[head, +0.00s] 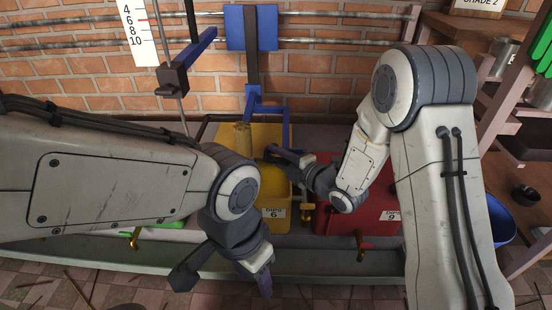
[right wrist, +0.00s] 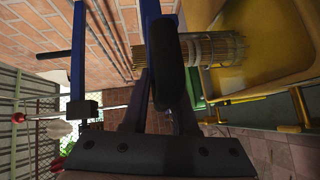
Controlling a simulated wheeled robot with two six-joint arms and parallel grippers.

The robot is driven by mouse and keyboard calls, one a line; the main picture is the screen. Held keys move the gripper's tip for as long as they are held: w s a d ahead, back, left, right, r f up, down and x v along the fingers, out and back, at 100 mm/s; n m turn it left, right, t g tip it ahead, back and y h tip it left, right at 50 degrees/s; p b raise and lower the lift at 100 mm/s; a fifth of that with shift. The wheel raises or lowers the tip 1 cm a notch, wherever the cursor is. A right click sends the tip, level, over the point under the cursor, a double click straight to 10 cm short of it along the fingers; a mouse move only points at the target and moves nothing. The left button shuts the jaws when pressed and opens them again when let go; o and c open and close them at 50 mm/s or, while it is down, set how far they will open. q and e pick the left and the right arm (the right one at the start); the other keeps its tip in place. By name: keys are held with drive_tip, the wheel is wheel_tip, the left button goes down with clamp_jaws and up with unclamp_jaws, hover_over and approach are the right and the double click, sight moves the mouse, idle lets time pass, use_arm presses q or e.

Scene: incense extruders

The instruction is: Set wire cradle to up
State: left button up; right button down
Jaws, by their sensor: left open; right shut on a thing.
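A cylinder of thin tan rods, which looks like the wire cradle, shows in the right wrist view (right wrist: 215,48) beside a blue bar (right wrist: 153,25). In the head view a tan cylinder (head: 243,135) stands at the yellow tub (head: 272,190), under a blue bracket (head: 268,106). My right gripper (head: 277,155) is at the tub's upper part, just right of the cylinder. In the right wrist view it (right wrist: 168,90) is shut on a dark rounded handle (right wrist: 172,65). The exact grip is partly hidden. My left gripper (head: 224,272) is open and empty, low in front of the trough.
A red tub (head: 335,185) stands right of the yellow one. Another blue-and-dark lever (head: 190,62) hangs at the left. A blue bucket (head: 502,225) and shelves stand at the right. Brick wall (head: 320,60) and pipes close off the back.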

wheel_tip(320, 180, up, 11)
drive_tip(key=p, duration=0.6)
drive_tip(key=shift+a+f, duration=0.15)
drive_tip(key=shift+f, duration=0.05)
drive_tip(key=shift+s, duration=0.1)
drive_tip(key=c, duration=0.8)
unclamp_jaws()
drive_tip(key=p+v, duration=0.3)
drive_tip(key=v, duration=0.7)
drive_tip(key=shift+d, duration=0.25)
drive_tip(key=shift+s, duration=0.1)
